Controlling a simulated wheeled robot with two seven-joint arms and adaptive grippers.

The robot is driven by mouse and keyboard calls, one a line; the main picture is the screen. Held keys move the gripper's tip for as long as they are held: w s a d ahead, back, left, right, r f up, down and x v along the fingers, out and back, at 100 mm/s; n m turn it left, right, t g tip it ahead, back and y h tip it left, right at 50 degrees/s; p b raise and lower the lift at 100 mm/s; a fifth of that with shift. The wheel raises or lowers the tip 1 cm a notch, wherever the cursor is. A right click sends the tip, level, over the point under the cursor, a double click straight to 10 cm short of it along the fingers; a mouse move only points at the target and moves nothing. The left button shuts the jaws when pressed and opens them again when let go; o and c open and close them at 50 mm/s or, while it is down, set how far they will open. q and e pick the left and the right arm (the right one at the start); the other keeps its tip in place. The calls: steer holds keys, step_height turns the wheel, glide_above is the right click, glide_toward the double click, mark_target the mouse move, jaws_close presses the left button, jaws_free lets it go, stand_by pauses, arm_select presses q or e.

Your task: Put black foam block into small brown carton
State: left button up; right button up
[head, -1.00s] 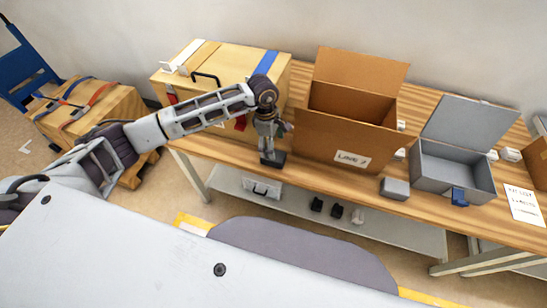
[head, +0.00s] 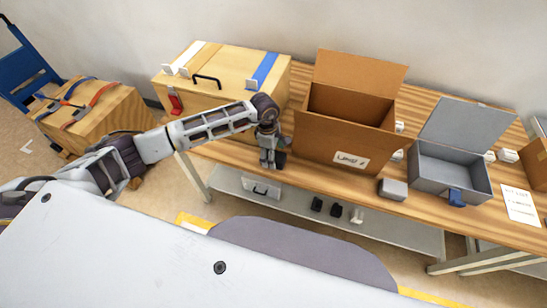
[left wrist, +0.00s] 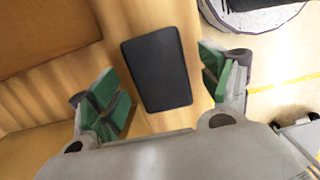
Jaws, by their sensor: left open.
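The black foam block (left wrist: 157,68) lies on the wooden bench, between the fingers of my left gripper (left wrist: 160,80) in the left wrist view. The fingers with green pads are open, with a gap on each side of the block. In the head view the left gripper (head: 270,162) points down at the bench's front edge and hides part of the block (head: 281,157). An open brown carton (head: 330,145) with a white label stands just to the right of the gripper. Its inside bottom is hidden. My right gripper is not in view.
A large wooden crate (head: 215,105) stands behind the left arm. Right of the carton are a small grey block (head: 393,189) and an open grey box (head: 450,180). Another brown carton (head: 538,165) is cut off at the right edge. A lower shelf (head: 395,228) holds small items.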

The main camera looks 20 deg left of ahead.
arm_select(q)
steer(key=shift+d+f, duration=0.1)
steer(key=shift+f, duration=0.75)
steer(key=shift+f+b, duration=0.25)
steer(key=shift+b, duration=0.1)
stand_by(0.6)
steer(key=shift+c, duration=0.3)
steer(key=c, duration=0.9)
steer(key=shift+r, duration=0.2)
steer(key=shift+c, duration=0.2)
